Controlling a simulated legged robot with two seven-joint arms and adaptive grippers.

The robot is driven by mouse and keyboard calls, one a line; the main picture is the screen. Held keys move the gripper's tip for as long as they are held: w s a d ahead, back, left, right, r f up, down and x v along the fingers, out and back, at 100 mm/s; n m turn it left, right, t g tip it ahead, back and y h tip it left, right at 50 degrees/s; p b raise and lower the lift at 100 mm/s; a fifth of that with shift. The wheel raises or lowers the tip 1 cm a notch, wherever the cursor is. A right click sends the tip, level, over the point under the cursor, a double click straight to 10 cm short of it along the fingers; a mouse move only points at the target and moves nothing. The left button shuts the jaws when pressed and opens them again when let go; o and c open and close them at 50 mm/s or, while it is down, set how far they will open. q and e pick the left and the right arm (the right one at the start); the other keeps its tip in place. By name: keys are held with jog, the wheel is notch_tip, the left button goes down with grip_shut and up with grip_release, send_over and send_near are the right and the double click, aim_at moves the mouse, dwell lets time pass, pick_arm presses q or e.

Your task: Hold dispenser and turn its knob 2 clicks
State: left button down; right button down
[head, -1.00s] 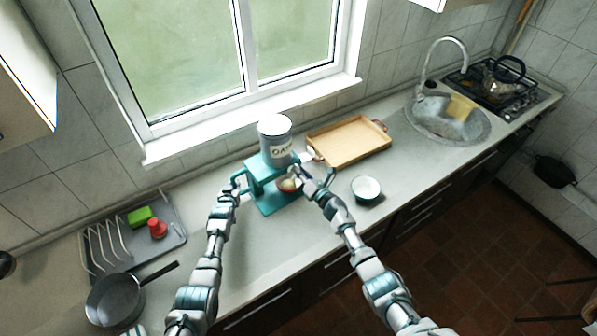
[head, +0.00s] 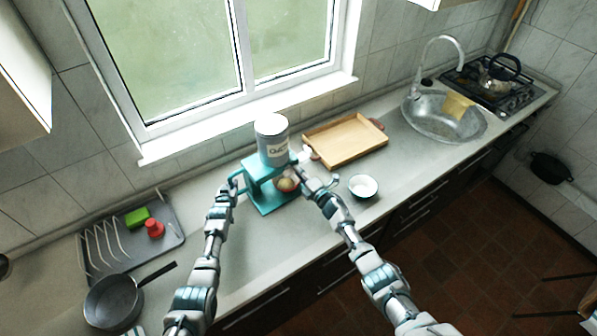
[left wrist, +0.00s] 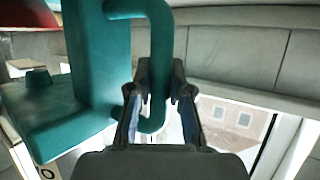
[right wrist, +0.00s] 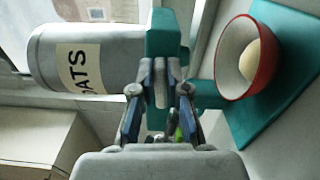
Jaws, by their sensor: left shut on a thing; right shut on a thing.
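The dispenser (head: 262,190) is a teal stand with a grey canister (head: 271,140) labelled OATS on top. My left gripper (head: 233,180) is shut on the stand's teal loop handle (left wrist: 161,45), at its left side. My right gripper (head: 302,172) is shut at the knob (right wrist: 160,86) on the stand's front, below the canister; its fingers hide most of the knob. A red bowl (right wrist: 232,85), white inside, stands on the teal base under the outlet and holds a pale round heap. The bowl (head: 279,186) is partly covered by my right gripper in the head view.
A wooden tray (head: 345,142) lies behind right of the dispenser. A small white bowl (head: 363,186) stands to the right, near my right arm. A dish rack (head: 100,245) with a green block and red item, and a pan (head: 113,300), are at the left.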

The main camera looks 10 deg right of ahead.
jog(key=shift+d+f+m, duration=0.4)
jog(key=shift+d+m, duration=0.05)
jog(key=shift+m, duration=0.25)
jog(key=c, duration=1.3)
grip_release()
jog(key=shift+o, duration=0.7)
jog(key=shift+a+r, duration=0.1)
jog(key=shift+a, duration=0.1)
jog(key=shift+a, duration=0.1)
jog(key=v, duration=1.2)
jog(key=shift+w, duration=0.1)
